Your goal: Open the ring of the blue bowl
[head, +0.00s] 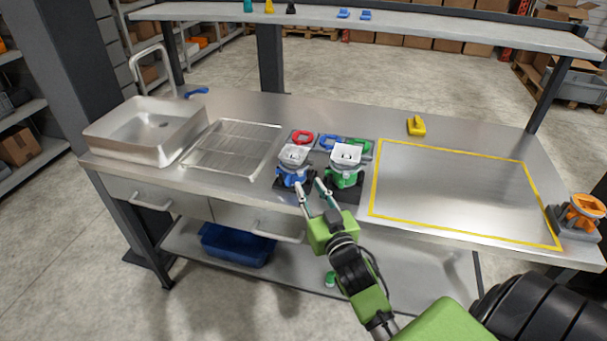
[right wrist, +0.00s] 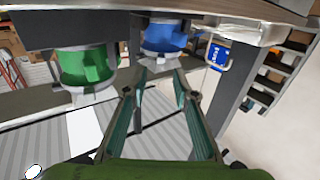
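The blue bowl (head: 292,177) stands under a pale square top near the table's front edge, left of a similar green bowl (head: 342,180). My right gripper (head: 311,186) is in front of the two, its fingers pointing at the blue bowl. In the right wrist view the gripper (right wrist: 161,75) is open and empty. Its fingertips are just short of the blue bowl (right wrist: 163,37), and whether they touch it is unclear. The green bowl (right wrist: 87,68) is to the left there. I cannot make out the blue bowl's ring clearly. My left gripper is not in view.
Red (head: 302,136), blue and green ring-shaped pieces lie behind the bowls. A drying rack (head: 232,147) and sink (head: 147,130) are at left. A yellow-outlined area (head: 455,190) at right is empty. A yellow object (head: 416,125) stands behind it.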

